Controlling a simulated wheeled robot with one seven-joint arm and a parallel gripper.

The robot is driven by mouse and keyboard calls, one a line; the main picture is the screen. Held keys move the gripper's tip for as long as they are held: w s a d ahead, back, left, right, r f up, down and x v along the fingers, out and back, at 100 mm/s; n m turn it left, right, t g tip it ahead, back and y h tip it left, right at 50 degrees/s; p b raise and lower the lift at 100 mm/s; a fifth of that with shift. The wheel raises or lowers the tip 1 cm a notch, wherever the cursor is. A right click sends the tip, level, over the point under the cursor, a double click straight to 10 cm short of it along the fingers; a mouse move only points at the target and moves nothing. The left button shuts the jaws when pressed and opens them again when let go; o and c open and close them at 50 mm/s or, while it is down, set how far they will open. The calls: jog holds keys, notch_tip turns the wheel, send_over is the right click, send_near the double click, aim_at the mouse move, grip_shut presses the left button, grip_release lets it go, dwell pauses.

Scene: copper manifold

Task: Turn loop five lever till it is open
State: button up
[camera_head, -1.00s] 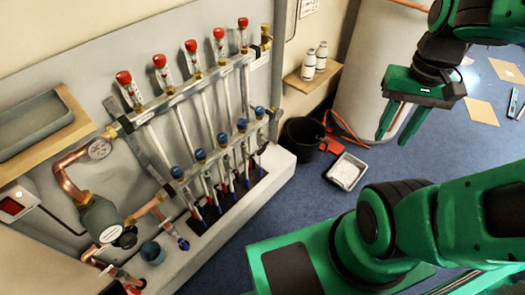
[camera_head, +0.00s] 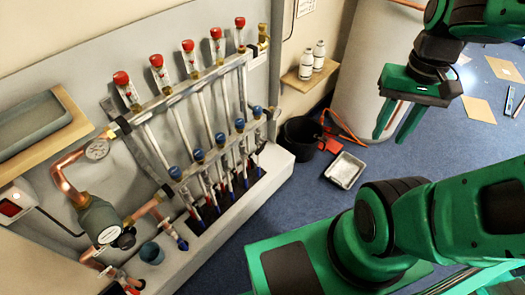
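A copper and steel manifold stands against the wall at left and centre. Its upper bar (camera_head: 184,93) carries a row of several red-topped flow gauges. Its lower bar (camera_head: 207,158) carries a matching row of blue caps. I cannot make out loop numbers or single levers at this size; the rightmost loop has a red top (camera_head: 240,22) and a blue cap (camera_head: 258,112). My gripper (camera_head: 394,138) hangs at the upper right, fingers pointing down, open and empty. It is well to the right of the manifold and touches nothing.
A wooden shelf (camera_head: 304,82) with two white bottles stands right of the manifold. A black bucket (camera_head: 299,138) and a metal tray (camera_head: 345,170) are on the blue floor below. A large pale cylinder (camera_head: 362,75) stands behind my gripper. Free air lies between gripper and manifold.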

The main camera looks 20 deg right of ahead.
jog(key=w+f+h, duration=0.1)
jog(key=w+f, duration=0.2)
jog(key=w, duration=0.7)
jog(key=m+t+y, duration=0.2)
jog(key=m+t, duration=0.1)
jog(key=m, duration=0.2)
send_over(260, 149)
jog(key=s+d, duration=0.2)
jog(key=s, duration=0.1)
notch_tip(260, 149, down, 29)
jog(key=x, duration=1)
jog(key=shift+a, duration=0.3)
grip_shut()
